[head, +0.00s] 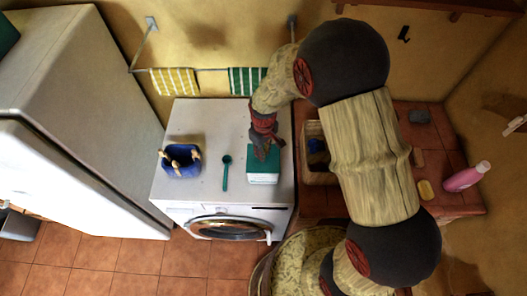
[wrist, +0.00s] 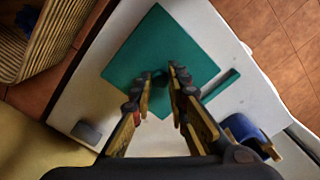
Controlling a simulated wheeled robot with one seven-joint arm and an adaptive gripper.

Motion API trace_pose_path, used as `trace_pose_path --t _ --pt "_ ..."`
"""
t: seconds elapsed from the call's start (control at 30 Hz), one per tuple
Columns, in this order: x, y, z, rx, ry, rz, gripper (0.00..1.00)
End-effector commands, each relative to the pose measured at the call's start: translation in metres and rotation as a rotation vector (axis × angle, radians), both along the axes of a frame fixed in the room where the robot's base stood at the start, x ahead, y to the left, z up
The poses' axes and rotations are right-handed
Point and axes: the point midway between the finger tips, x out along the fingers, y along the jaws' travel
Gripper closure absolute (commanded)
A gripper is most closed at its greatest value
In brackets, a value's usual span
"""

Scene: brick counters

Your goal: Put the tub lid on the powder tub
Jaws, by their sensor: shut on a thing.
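The tub lid (head: 265,166) is a teal square. In the wrist view the lid (wrist: 150,45) fills the upper middle, with a small dark knob (wrist: 159,76) at its centre. The powder tub (head: 263,179) shows as a white front face directly below the lid, on the right of the washing machine. I cannot tell whether the lid is seated or slightly above the rim. My gripper (head: 264,152) is over the lid. In the wrist view my gripper (wrist: 165,79) has its fingertips closed on the knob. The tub's inside is hidden.
On the white washing machine (head: 193,125) lie a teal scoop (head: 226,173) and a blue peg basket (head: 182,161). A slatted crate (head: 318,177) stands to the right on the brick counter. Towels (head: 173,81) hang behind. The machine's top is clear around the scoop.

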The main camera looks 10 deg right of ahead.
Motion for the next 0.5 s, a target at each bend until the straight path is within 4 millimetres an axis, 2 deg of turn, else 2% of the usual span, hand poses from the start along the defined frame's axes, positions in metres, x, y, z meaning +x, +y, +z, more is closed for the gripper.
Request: trace_pose_path --t 0.4,0.43,0.5 --pt "0.0001 0.0001 -0.004 0.0 0.0 0.0 1.0" --pt "0.0001 0.0001 -0.0039 0.0 0.0 0.0 0.82" --pt "0.0001 0.0 -0.0039 0.0 0.0 0.0 0.78"
